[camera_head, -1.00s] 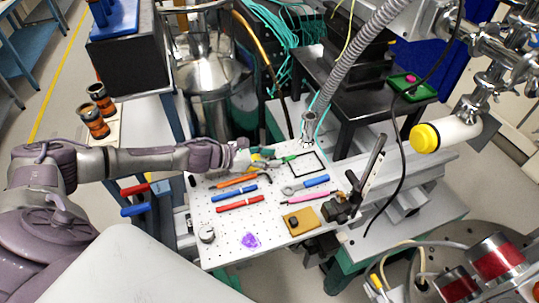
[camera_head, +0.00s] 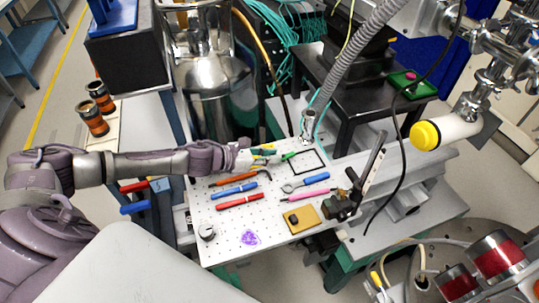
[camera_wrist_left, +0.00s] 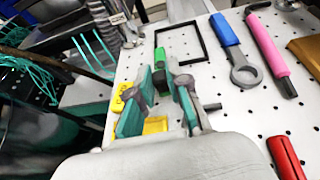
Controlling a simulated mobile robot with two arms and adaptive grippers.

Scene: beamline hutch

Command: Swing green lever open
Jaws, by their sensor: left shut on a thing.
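The green lever (camera_head: 288,156) is on the white perforated board, beside a thin black rectangular frame. In the left wrist view the lever's green end (camera_wrist_left: 160,58) sticks out between and beyond my fingertips. My left gripper (camera_head: 264,154) reaches in from the left over the board's far-left part. In the wrist view the left gripper (camera_wrist_left: 161,85), with teal finger pads, is shut on the lever. The fingers hide the lever's lower part. Yellow pieces (camera_wrist_left: 154,125) lie beneath the fingers. My right gripper is not in view.
The black frame (camera_wrist_left: 203,38) is just beyond the lever. A ribbed hose (camera_head: 345,62) comes down behind the board.

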